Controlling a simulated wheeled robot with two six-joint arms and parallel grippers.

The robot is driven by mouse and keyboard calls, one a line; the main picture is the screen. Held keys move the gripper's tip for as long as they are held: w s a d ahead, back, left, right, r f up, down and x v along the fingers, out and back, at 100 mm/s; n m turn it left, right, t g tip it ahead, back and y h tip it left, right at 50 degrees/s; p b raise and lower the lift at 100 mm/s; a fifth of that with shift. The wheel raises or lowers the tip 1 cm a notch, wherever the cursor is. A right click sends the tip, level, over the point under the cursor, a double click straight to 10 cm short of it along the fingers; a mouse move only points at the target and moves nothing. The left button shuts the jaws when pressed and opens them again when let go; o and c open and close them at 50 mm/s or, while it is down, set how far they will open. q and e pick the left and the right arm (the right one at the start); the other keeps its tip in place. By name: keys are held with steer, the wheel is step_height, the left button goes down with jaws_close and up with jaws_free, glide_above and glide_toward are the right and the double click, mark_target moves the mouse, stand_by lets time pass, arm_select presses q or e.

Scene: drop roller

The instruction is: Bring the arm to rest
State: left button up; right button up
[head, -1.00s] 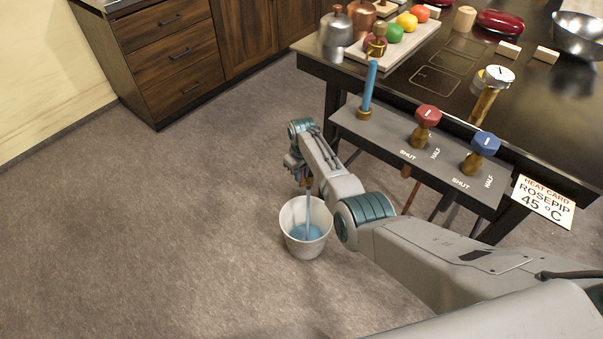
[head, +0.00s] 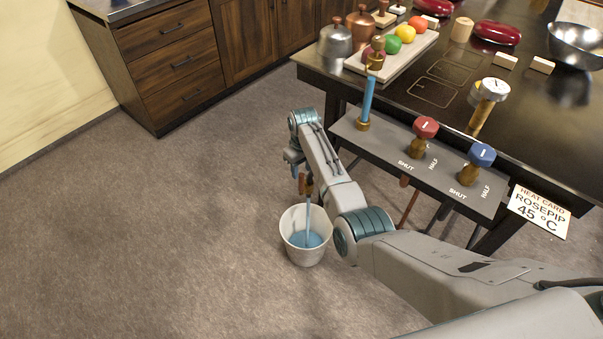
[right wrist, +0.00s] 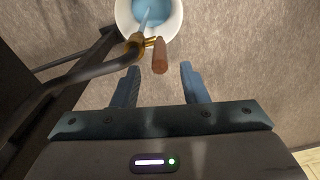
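My right gripper (head: 295,170) hangs beside the tap over the floor, to the left of its wooden handle (head: 306,185). In the right wrist view the gripper (right wrist: 159,78) has its two blue fingers apart with nothing between them. The wooden handle (right wrist: 160,55) lies just beyond the fingertips, on a brass tap (right wrist: 135,43) at the end of a dark pipe. A blue stream runs from the tap into a white bucket (head: 300,256), which holds blue liquid (head: 306,239). My left gripper is not in view.
The black table (head: 405,97) stands to the right, with a red knob (head: 425,128), a blue knob (head: 481,154) and a gauge (head: 494,90) at its front. A heat card (head: 540,212) hangs at its edge. Wooden drawers (head: 170,60) stand behind. Floor at left is clear.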

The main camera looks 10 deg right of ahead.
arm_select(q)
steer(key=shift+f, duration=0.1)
arm_select(e)
steer(key=shift+r, duration=0.15)
steer(key=shift+s, duration=0.1)
steer(key=s+d+f+m+p, duration=0.1)
steer(key=s+d+f, duration=0.3)
steer(key=s+f, duration=0.8)
steer(key=s+d+f+m+p, duration=0.15)
steer(key=s+d+f, duration=0.25)
steer(key=s+f, duration=0.85)
arm_select(q)
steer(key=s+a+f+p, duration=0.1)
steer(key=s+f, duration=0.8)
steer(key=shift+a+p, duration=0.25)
steer(key=shift+p, duration=0.15)
arm_select(e)
steer(key=s+d+f, duration=0.2)
steer(key=s+f, duration=0.1)
steer(key=s, duration=0.7)
steer(key=s+d+f+m, duration=0.1)
steer(key=s+d+f, duration=0.2)
steer(key=s, duration=0.8)
steer(key=s+d+f+m+t+h, duration=0.1)
steer(key=s+d+f, duration=0.2)
steer(key=s, duration=0.8)
step_height(320, 180, down, 2)
